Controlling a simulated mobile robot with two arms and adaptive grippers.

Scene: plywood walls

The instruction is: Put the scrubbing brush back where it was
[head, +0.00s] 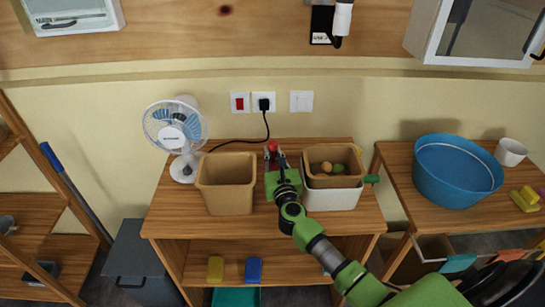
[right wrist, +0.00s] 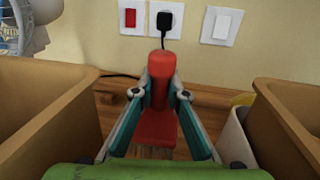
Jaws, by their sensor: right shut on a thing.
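The scrubbing brush (right wrist: 157,125) is red, with a rounded upright handle and pale bristles low down in the right wrist view. In the head view only its red top (head: 272,146) shows, near the back of the wooden table. My right gripper (head: 276,160) is shut on the brush, with one finger on each side of it. The brush is between a tan bin (head: 227,199) on the left and a tan bin (head: 333,160) set in a white one on the right. I cannot tell whether its bristles touch the table. My left gripper is not in view.
A fan (head: 176,130) stands at the back left of the table (head: 180,215), its cord running to a wall socket (head: 263,103). Round fruit lies in the right tan bin. A blue tub (head: 455,190) stands on the right-hand table. Yellow (head: 215,268) and blue (head: 253,269) blocks lie on the shelf below.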

